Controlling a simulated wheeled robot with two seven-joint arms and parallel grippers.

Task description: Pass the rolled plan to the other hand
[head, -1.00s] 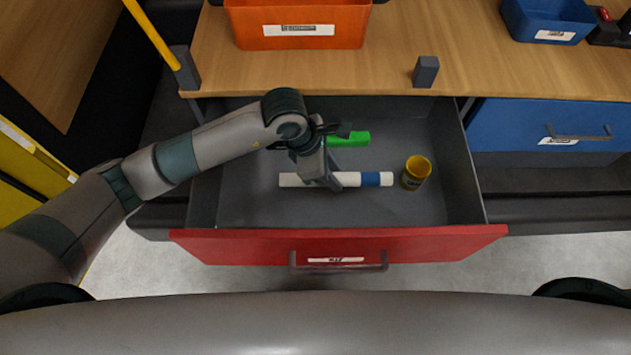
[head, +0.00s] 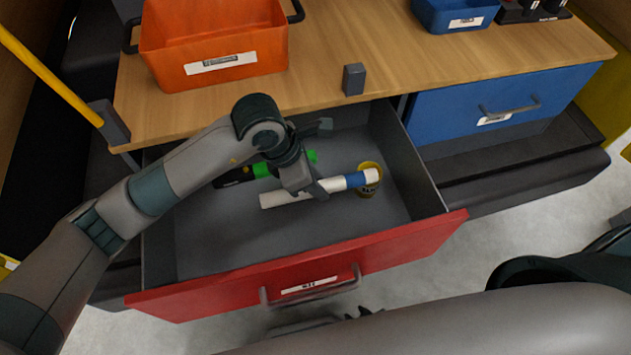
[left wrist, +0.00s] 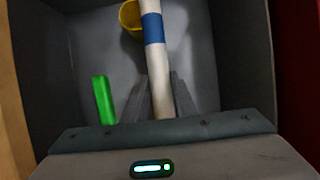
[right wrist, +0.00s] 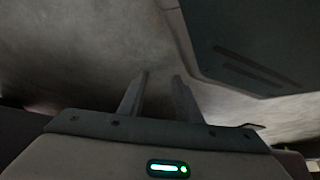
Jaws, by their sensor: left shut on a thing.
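The rolled plan (head: 283,198) is a white tube with a blue band near its right end. My left gripper (head: 318,188) is shut on it near its middle, inside the open red drawer. The plan seems raised off the drawer floor, and its banded end overlaps the yellow tin in the head view. In the left wrist view the plan (left wrist: 152,28) runs away between the two fingers. My right gripper (head: 357,313) is low, in front of the drawer front and partly hidden by my own body. In the right wrist view its fingers (right wrist: 160,88) are apart with nothing between them.
The yellow tin (head: 371,191) and a green-and-black object (head: 264,170) are in the drawer (head: 400,248). An orange bin (head: 215,45) and a grey block (head: 353,79) are on the wooden worktop. A blue drawer (head: 500,100) is at the right.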

